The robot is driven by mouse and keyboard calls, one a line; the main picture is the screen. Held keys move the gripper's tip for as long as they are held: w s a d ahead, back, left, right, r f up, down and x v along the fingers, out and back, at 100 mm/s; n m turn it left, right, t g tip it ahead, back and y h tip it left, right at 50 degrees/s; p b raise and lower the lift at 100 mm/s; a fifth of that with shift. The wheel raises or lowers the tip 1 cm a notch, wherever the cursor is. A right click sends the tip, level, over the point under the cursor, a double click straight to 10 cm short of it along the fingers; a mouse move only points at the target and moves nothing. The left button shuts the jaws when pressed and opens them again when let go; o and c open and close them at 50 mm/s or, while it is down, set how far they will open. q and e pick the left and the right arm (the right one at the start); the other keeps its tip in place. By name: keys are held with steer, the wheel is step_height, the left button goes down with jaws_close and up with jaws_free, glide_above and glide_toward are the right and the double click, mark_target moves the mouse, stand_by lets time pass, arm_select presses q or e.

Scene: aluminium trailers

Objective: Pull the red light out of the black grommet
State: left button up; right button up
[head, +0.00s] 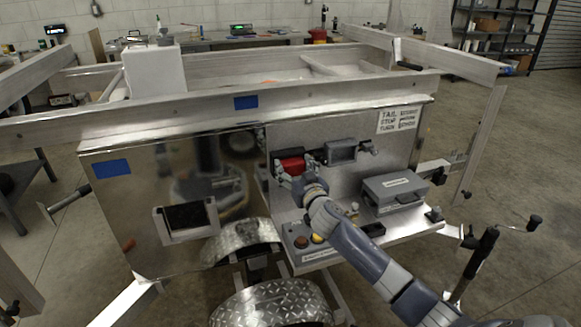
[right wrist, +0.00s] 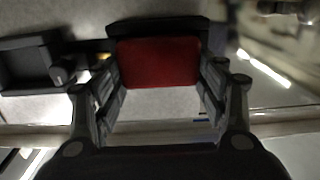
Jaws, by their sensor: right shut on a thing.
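The black grommet (right wrist: 158,26) shows along the light's top edge and upper corners. How deep the light sits in the grommet cannot be told. My left gripper is not in view.
Below, a shelf (head: 325,252) holds a grey case (head: 395,190) and round buttons. A white label (head: 398,119) is at upper right. Open floor lies right.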

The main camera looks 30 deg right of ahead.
steer(key=shift+s, duration=0.1)
steer(key=shift+p+v, duration=0.4)
steer(key=shift+v, duration=0.9)
steer(key=shift+s+a, duration=0.1)
steer(key=shift+s, duration=0.1)
steer(key=shift+s+a, duration=0.15)
steer(key=shift+s, duration=0.5)
steer(key=shift+p+v, duration=0.95)
steer(key=shift+v, duration=2)
